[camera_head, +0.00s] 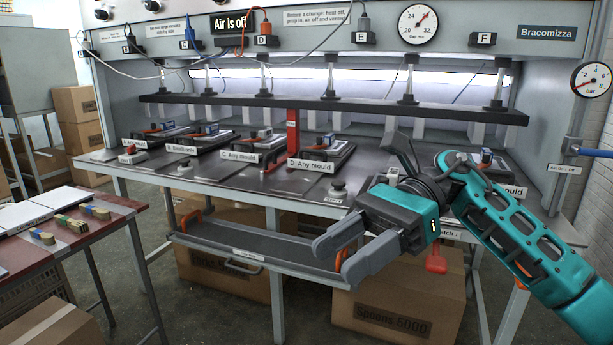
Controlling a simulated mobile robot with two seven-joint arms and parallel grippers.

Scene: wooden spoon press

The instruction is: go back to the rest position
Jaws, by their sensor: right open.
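My right gripper (335,259) is in front of the press table, at the lower right of centre. Its grey jaws point left and stand apart with nothing between them. They appear in front of the right end of the grey tray (240,240) that hangs under the table edge. My teal right arm comes in from the right edge and hides part of the table's right end. My left gripper is not in view.
The press (330,107) has a long dark bar above several labelled moulds (317,157). Boxes (400,310) stand under the table. Grey floor (190,320) shows between the tables.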

